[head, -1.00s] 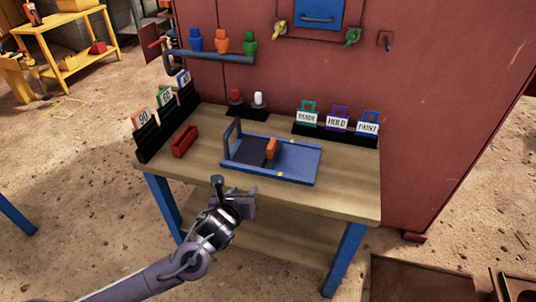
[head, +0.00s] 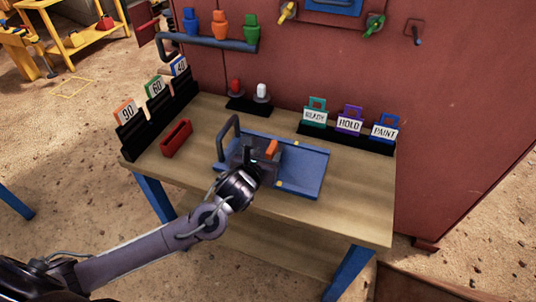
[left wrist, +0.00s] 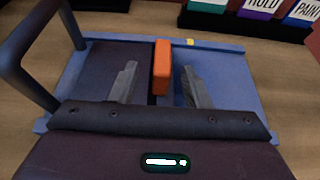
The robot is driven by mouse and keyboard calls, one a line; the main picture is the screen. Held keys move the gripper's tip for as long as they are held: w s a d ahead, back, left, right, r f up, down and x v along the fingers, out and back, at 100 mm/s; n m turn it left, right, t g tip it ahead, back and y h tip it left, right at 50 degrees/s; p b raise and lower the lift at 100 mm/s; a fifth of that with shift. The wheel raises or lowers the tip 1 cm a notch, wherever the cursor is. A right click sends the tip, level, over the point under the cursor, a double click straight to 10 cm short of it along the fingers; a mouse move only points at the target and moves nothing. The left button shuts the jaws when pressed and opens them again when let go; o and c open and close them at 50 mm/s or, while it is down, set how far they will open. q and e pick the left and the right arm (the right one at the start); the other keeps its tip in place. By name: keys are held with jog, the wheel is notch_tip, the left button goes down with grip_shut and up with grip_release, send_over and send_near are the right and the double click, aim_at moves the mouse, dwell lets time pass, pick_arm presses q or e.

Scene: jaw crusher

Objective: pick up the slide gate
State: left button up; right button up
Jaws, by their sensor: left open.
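The slide gate appears as a dark flat plate (left wrist: 105,65) with an upright orange tab (left wrist: 162,68), lying in a blue tray (head: 308,168) on the workbench. The orange tab (head: 271,148) also shows in the head view, just beyond my gripper, which hides much of the plate. My left gripper (left wrist: 158,72) is open over the plate. In the left wrist view its fingers lie on either side of the orange tab, with gaps to both. A dark arched handle (head: 227,137) stands at the tray's left end. My right gripper is out of view.
A red open box (head: 176,138) lies left of the tray. Number cards (head: 125,112) stand in a black rack at the left. READY, HOLD and PAINT tags (head: 349,121) stand behind right. Red and white knobs (head: 262,91) stand behind. The bench's front right is clear.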

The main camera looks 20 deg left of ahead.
aim_at(269, 151)
pick_arm(q)
jog(key=x, duration=0.4)
jog(key=shift+d+f, duration=0.15)
jog(key=shift+f, duration=0.05)
jog(key=shift+w+f, duration=0.1)
jog(key=shift+w, duration=0.3)
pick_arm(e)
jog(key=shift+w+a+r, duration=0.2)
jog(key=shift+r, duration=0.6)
pick_arm(q)
grip_shut()
jog(key=shift+w+r, duration=0.15)
jog(key=shift+r, duration=0.1)
